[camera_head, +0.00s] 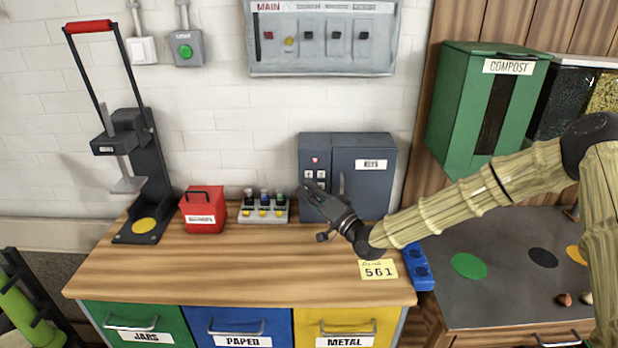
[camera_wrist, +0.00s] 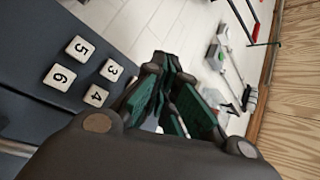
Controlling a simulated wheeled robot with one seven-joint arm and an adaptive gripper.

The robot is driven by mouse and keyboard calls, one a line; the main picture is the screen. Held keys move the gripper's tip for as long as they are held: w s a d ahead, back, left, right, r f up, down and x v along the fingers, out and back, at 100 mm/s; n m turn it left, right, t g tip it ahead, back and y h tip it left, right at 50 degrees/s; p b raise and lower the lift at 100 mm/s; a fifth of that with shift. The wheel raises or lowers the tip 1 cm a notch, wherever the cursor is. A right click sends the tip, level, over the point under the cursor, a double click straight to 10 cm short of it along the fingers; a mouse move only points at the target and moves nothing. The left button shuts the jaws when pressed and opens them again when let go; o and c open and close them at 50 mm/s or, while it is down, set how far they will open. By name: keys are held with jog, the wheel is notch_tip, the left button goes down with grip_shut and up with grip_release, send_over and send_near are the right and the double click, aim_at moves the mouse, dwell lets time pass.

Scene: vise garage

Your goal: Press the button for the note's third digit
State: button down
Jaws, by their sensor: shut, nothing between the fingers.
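A yellow note (camera_head: 378,270) lies at the front right of the wooden bench and reads 561. A dark grey key box (camera_head: 362,178) stands against the wall with a keypad on its left part. In the wrist view its white buttons 5 (camera_wrist: 80,48), 3 (camera_wrist: 110,68), 6 (camera_wrist: 60,77) and 4 (camera_wrist: 96,95) show upside down. No button marked 1 is visible; my gripper covers part of the keypad in the head view. My gripper (camera_head: 312,188) is shut and empty, in front of the keypad's lower part. Contact cannot be told.
A bottle rack (camera_head: 263,214), a red box (camera_head: 203,210) and a black lever press (camera_head: 145,180) stand to the left. A blue block (camera_head: 419,268) is at the bench's right edge. A green compost bin (camera_head: 460,105) hangs right. The bench front is clear.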

jog(key=shift+w, duration=0.7)
jog(key=shift+w+b, duration=0.85)
jog(key=shift+b, duration=0.1)
dwell(1.9)
jog(key=shift+s, duration=0.9)
jog(key=shift+s, duration=2.5)
